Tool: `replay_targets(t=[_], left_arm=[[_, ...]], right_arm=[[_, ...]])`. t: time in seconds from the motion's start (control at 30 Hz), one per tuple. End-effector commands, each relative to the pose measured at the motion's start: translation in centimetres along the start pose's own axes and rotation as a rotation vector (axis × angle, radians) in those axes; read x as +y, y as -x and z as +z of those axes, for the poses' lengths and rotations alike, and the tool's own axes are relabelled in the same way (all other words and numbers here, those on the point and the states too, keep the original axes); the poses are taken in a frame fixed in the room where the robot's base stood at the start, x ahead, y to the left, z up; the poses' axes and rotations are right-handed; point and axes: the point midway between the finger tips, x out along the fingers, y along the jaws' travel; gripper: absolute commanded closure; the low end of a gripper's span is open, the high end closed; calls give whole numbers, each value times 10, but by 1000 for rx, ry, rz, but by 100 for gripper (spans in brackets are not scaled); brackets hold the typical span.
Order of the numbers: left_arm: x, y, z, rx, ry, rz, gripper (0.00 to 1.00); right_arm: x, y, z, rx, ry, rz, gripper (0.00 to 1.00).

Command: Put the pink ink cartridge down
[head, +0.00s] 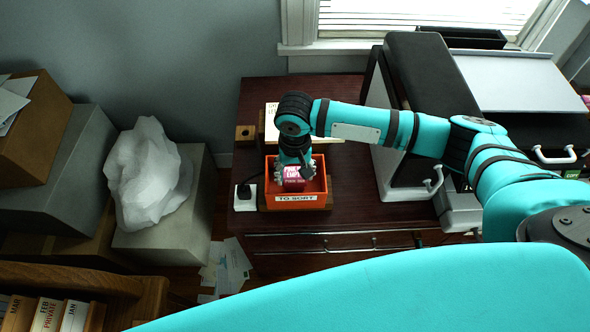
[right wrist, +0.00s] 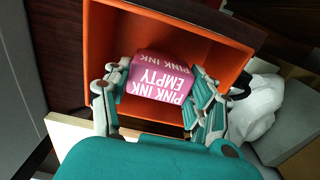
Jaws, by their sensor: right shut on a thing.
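The pink ink cartridge (head: 293,177) is a small pink block; in the right wrist view (right wrist: 160,80) its label reads "PINK INK EMPTY". My right gripper (head: 292,172) reaches down over the orange tray (head: 296,205), which is labelled "TO SORT". In the right wrist view my right gripper (right wrist: 160,95) has its fingers shut on both sides of the cartridge. The cartridge is inside the walls of the orange tray (right wrist: 100,40); whether it touches the tray floor I cannot tell. My left gripper is not in view.
The tray stands on a dark wooden cabinet (head: 340,225). A white plug adapter (head: 245,197) lies left of it, and a small wooden block (head: 245,135) sits behind. A large printer (head: 430,75) stands to the right. Cabinet top between tray and printer is clear.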

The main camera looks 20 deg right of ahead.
Motion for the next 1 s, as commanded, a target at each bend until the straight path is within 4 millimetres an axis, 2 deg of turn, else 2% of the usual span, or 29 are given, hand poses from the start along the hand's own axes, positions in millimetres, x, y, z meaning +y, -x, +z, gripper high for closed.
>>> replay_targets(t=[0.1, 0.27, 0.3, 0.47, 0.77, 0.87, 1.0], left_arm=[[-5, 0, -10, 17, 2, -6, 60], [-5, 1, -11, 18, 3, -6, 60], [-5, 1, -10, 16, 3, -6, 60], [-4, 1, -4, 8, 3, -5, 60], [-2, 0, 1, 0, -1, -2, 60], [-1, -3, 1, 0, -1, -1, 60], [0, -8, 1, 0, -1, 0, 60]], right_arm=[[0, 0, 0, 0, 0, 0, 100], [0, -2, 0, -2, -1, 0, 100], [0, -2, 0, -1, 0, 0, 39], [0, -2, 0, -1, 0, 0, 19], [0, 0, 0, 1, 0, 0, 19], [-1, 8, 0, 1, 0, -3, 19], [-1, 32, -1, 3, 0, -4, 19]])
